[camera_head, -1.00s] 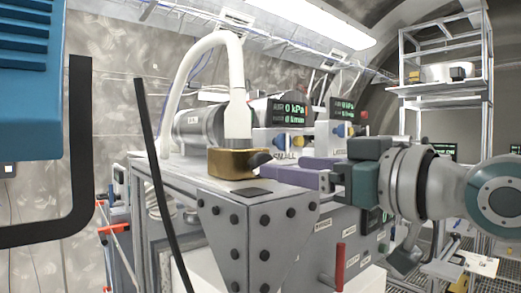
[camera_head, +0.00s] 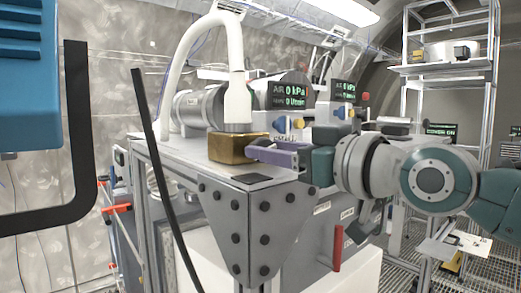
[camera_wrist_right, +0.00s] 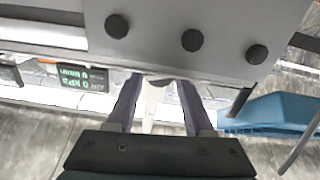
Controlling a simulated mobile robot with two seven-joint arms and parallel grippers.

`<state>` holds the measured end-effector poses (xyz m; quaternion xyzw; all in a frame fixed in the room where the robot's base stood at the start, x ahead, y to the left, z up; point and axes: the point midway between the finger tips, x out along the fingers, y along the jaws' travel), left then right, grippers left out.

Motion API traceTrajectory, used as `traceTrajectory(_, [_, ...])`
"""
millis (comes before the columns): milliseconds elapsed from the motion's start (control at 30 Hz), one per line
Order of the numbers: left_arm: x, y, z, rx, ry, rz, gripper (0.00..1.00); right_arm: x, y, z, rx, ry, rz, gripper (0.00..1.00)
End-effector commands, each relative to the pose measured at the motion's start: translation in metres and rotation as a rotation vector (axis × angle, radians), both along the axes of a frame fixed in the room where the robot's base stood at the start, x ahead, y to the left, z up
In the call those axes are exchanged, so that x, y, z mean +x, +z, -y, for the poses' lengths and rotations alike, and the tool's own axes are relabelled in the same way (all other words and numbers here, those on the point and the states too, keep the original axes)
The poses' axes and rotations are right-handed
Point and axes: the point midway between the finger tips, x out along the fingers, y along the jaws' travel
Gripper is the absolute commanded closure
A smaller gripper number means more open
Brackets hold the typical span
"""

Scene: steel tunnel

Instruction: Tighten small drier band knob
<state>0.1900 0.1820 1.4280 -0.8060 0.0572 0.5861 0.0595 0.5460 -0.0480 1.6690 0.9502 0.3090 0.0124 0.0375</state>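In the head view my right gripper (camera_head: 252,151) comes in from the right, its purple fingers beside the right side of a brass block (camera_head: 228,150). In the right wrist view its two fingers (camera_wrist_right: 160,82) stand apart, with part of a white shape showing in the gap. I see no object clamped between them. A blue knob (camera_head: 279,122) and a yellow knob (camera_head: 297,123) are on the machine behind the gripper. I cannot tell which knob is the small drier band one; the fingers may hide it. My left gripper is out of view.
A white hose (camera_head: 237,100) comes down over the brass block on the steel bench. A bolted corner plate (camera_head: 250,215) and a red handle (camera_head: 337,248) are in front. A blue box (camera_head: 30,80) and black bar (camera_head: 78,130) fill the left. A shelf rack (camera_head: 445,68) stands right.

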Motion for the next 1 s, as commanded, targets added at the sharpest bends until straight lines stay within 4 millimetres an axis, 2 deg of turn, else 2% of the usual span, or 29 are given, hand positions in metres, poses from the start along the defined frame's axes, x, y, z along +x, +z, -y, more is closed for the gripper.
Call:
traceTrajectory(67, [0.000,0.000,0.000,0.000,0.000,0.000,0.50,0.000,0.000,0.000,0.000,0.000,0.000,0.58])
traceTrajectory(433, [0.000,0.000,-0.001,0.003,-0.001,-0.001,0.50,0.000,0.000,0.000,0.000,0.000,0.000,0.99])
traceTrajectory(633, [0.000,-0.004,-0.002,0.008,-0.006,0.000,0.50,0.000,-0.002,0.000,0.031,0.001,-0.022,1.00])
traceTrajectory(800, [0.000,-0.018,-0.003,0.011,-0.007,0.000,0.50,0.000,-0.004,0.000,0.227,0.001,-0.164,1.00])
traceTrajectory(1000, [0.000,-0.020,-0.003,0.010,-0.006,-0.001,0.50,0.001,-0.001,0.001,0.396,0.000,-0.289,1.00])
